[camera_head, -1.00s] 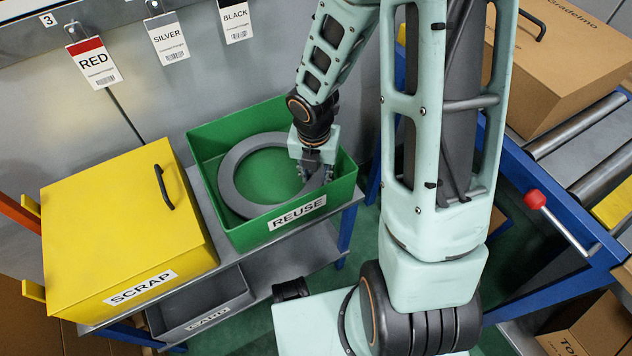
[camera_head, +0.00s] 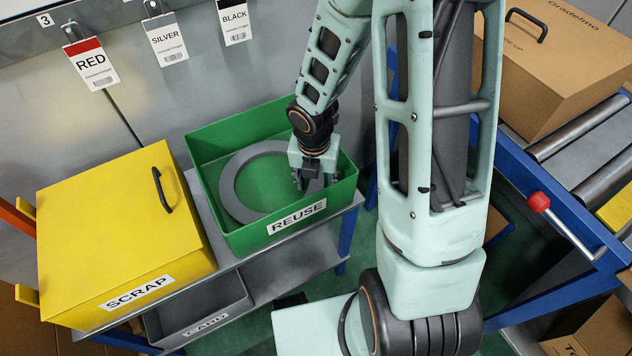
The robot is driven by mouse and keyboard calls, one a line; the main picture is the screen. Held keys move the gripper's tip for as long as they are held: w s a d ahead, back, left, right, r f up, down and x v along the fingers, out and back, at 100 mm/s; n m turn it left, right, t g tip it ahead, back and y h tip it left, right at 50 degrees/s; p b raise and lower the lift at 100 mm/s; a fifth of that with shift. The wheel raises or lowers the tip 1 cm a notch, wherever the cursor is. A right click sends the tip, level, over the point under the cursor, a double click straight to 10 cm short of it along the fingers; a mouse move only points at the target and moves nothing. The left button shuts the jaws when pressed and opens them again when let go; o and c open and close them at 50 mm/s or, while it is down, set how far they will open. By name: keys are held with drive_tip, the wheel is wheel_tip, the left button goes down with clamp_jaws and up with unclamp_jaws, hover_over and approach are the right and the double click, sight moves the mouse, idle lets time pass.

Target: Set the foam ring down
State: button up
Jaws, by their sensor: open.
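The grey foam ring (camera_head: 231,187) lies inside the green bin labelled REUSE (camera_head: 234,238), seen from above. It looks flat on or near the bin's floor. My gripper (camera_head: 308,186) points down into the right side of the bin, at the ring's right edge. Its fingers are open. The gripper hides the right part of the ring, and I cannot tell whether a finger still touches it.
A yellow lidded SCRAP box (camera_head: 115,235) stands left of the bin. A grey CARD bin (camera_head: 205,310) is on the shelf below. A roller conveyor (camera_head: 575,130) with a cardboard box (camera_head: 550,70) is at right. Colour tags (camera_head: 90,65) hang behind.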

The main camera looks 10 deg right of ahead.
wheel_tip(320, 180, up, 12)
drive_tip(key=s+p, duration=0.1)
drive_tip(key=p, duration=0.5)
drive_tip(key=shift+s+a+p, duration=0.2)
drive_tip(key=shift+a+p, duration=0.1)
drive_tip(key=shift+p, duration=0.1)
drive_tip(key=shift+w, duration=0.1)
